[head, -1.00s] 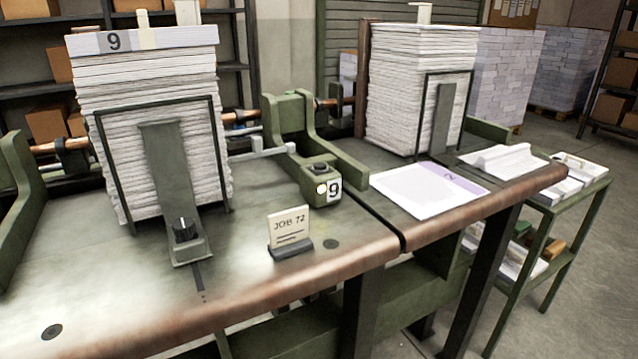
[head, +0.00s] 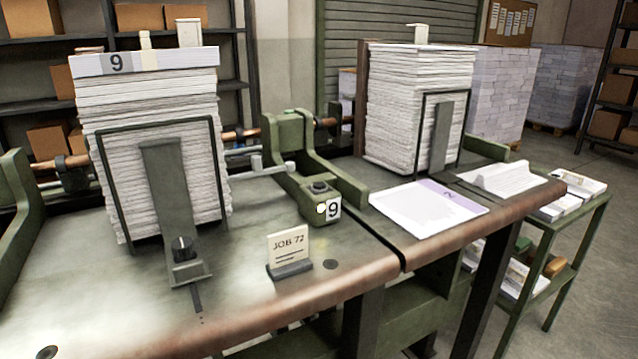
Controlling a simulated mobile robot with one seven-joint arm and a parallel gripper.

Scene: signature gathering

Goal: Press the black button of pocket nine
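Pocket nine is a tall stack of white sheets (head: 155,160) on the green table at the left, with a "9" label (head: 117,62) on its top sheet. A black metal frame and a green upright stand against its front. To its right is a small green block (head: 310,206) with a "9" plate (head: 333,208), a white round spot on its front and a dark round button (head: 319,186) on top. A black knob (head: 183,248) sits at the foot of the green upright. My gripper is not in view.
A "JOB 72" card (head: 288,247) stands on the table before the block. A second stack (head: 415,110), a sheet with a purple edge (head: 430,207) and a low paper pile (head: 503,178) are at the right. A green side cart (head: 560,262) stands beyond.

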